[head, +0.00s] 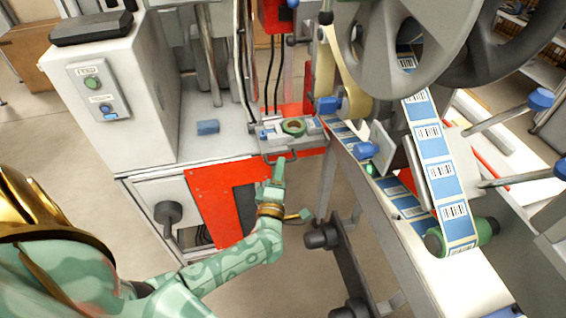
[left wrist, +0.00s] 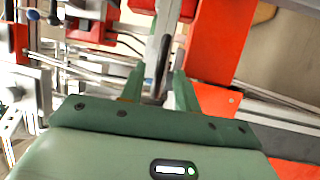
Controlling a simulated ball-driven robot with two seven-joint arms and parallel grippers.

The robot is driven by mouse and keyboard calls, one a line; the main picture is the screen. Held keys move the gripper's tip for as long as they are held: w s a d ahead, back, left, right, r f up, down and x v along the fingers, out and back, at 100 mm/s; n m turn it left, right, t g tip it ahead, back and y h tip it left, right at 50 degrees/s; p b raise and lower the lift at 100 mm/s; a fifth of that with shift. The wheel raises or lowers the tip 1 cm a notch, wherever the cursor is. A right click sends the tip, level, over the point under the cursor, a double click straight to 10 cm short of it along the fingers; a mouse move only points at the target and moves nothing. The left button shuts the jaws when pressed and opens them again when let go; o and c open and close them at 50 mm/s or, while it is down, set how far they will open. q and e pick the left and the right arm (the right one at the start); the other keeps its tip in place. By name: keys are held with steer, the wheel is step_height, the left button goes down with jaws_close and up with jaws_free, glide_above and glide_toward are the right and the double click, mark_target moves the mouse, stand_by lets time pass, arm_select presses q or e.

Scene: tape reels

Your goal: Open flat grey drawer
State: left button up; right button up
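The flat grey drawer (head: 296,134) sits at the machine's front edge in the head view, with a green ring and small parts on its top. A thin dark handle (head: 281,156) is on its front. My left gripper (head: 279,164) is at this handle, reaching up from below. In the left wrist view the two green fingers (left wrist: 159,82) stand apart, with a narrow grey bar between them. I cannot tell whether the fingers touch it. My right gripper is not in view.
A grey control box (head: 110,95) with green and blue buttons stands at the left. A red panel (head: 215,205) is below. The label strip (head: 434,150) and large grey reels (head: 400,45) crowd the right.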

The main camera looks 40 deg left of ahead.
arm_select(q)
steer(key=shift+x, duration=1.6)
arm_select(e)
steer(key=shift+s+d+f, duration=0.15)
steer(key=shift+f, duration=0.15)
arm_select(q)
jaws_close()
steer(key=shift+a, duration=0.1)
